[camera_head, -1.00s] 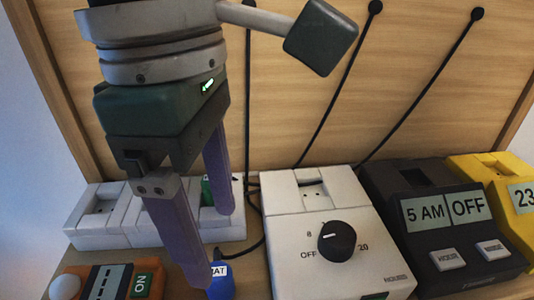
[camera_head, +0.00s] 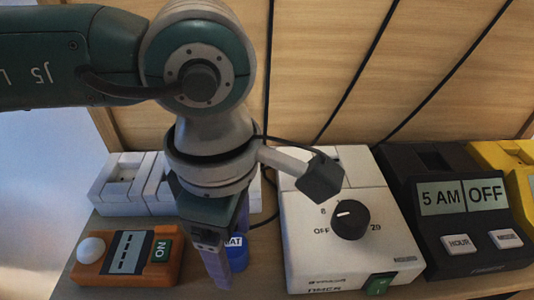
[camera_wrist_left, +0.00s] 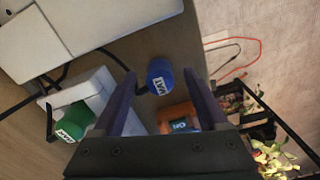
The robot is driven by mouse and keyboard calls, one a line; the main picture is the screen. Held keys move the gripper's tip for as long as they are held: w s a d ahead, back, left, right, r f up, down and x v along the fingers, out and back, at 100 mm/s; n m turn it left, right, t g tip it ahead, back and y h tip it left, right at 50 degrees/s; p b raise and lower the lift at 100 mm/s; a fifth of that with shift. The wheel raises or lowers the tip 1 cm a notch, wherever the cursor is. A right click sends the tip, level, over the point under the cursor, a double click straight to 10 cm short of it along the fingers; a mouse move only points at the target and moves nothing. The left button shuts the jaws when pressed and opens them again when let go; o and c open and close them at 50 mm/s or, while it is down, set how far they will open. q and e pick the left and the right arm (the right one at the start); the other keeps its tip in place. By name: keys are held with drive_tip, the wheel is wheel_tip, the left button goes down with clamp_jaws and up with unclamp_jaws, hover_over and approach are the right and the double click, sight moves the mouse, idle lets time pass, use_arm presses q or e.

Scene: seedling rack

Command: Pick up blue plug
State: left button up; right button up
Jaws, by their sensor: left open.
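The blue plug (camera_head: 237,250) stands on the shelf between the orange switch box and the white dial timer, partly hidden behind a finger in the head view. In the left wrist view the blue plug (camera_wrist_left: 160,78), with a white label, lies between the two fingers and a little beyond their tips, apart from both. My left gripper (camera_head: 232,272) is open and empty, pointing down over the plug; it also shows in the left wrist view (camera_wrist_left: 160,75). My right gripper is in neither view.
A white power strip (camera_head: 122,180) stands behind the plug. A green plug (camera_wrist_left: 72,122) sits at it. The orange switch box (camera_head: 103,262), white dial timer (camera_head: 330,255), black timer (camera_head: 440,180) and yellow timer (camera_head: 500,160) line the shelf. Black cables hang behind.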

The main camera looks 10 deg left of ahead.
use_arm(q)
drive_tip(key=shift+c, duration=0.2)
clamp_jaws()
idle(0.3)
drive_tip(key=shift+r, duration=0.1)
